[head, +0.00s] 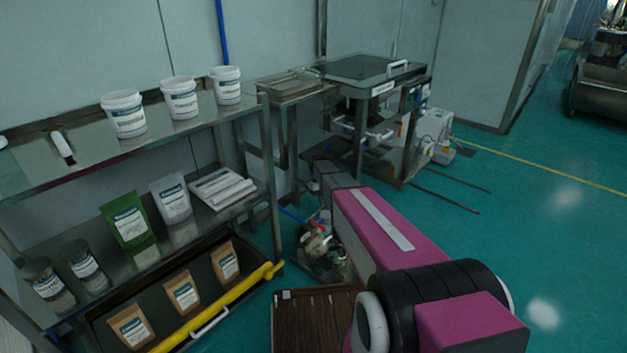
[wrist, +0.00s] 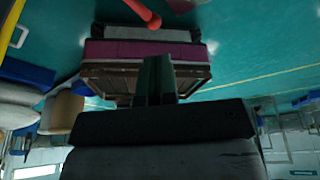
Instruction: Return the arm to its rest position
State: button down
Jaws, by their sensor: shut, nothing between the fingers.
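My arm reaches away from me in the head view, its pink link sloping up and left between the shelf rack and the open floor. My gripper shows in the wrist view (wrist: 158,80) as two dark fingers close together, shut and empty. Behind the fingers are a brown slatted surface and a pink and grey block. In the head view I cannot make out the fingers; the far end of the arm is by the machine table's lower left side.
A metal shelf rack (head: 200,128) holds white tubs (head: 180,98), pouches and jars; a yellow bar (head: 215,310) runs along its lower front. A machine table with a lidded sieve (head: 365,69) stands behind. A brown slatted surface (head: 310,325) lies beside my arm. Green floor at right is open.

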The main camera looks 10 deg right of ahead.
jog(key=shift+s, duration=0.1)
jog(key=s+r+n+t, duration=0.1)
jog(key=s+r+n, duration=0.2)
jog(key=s+n, duration=0.6)
jog(key=s+d+r+n+t, duration=0.1)
jog(key=s+r+n, duration=0.3)
jog(key=s+n, duration=0.5)
jog(key=s+d+r+n+t+y, duration=0.1)
jog(key=s+r+n, duration=0.2)
jog(key=s+n, duration=0.6)
jog(key=n, duration=0.5)
jog(key=shift+s+r, duration=0.2)
jog(key=shift+s, duration=0.2)
